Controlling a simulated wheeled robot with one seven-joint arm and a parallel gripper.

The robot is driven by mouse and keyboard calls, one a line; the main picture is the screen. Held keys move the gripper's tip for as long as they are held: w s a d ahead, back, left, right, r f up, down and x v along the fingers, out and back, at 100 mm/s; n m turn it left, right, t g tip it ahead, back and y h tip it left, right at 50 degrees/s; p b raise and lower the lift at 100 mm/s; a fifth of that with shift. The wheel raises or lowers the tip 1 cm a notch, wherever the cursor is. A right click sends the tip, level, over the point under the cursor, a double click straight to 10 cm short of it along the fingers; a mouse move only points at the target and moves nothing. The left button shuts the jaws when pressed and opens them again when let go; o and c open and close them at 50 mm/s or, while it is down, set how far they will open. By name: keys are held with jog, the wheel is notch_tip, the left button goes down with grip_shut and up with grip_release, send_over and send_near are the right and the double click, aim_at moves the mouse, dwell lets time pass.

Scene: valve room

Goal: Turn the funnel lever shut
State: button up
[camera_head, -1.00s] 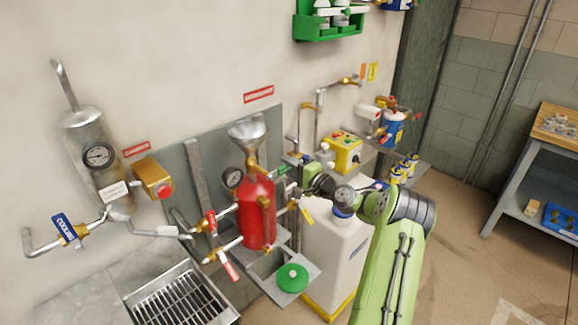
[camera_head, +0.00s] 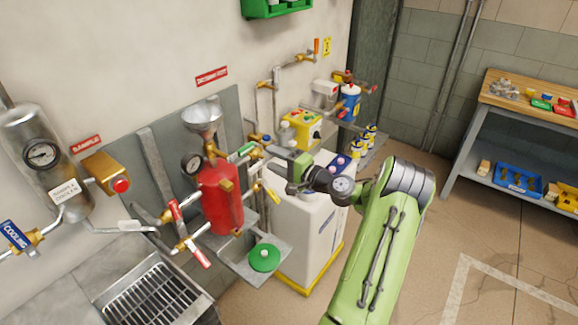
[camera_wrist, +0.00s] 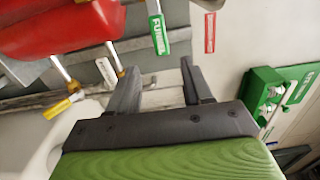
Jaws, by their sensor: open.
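The green-handled lever (camera_head: 243,152) sits on the pipework beside the red tank (camera_head: 220,198), below the metal funnel (camera_head: 203,117). In the wrist view, its green tag (camera_wrist: 157,34), whose lettering seems to read FUNNEL, hangs beyond the fingertips. My gripper (camera_head: 272,163) is right of this lever in the head view, with a gap between them. It also shows in the wrist view (camera_wrist: 158,72), with its two dark fingers apart and nothing between them. The lever's pivot is hard to make out.
A yellow lever (camera_head: 267,192) is just below my gripper. Red-handled levers (camera_head: 176,212) are left of the tank. A white container (camera_head: 308,225) stands under my arm, and a green round lid (camera_head: 264,257) lies on the low shelf. Open floor is at right.

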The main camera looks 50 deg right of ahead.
jog(key=s, duration=0.5)
jog(key=shift+s+d, duration=0.35)
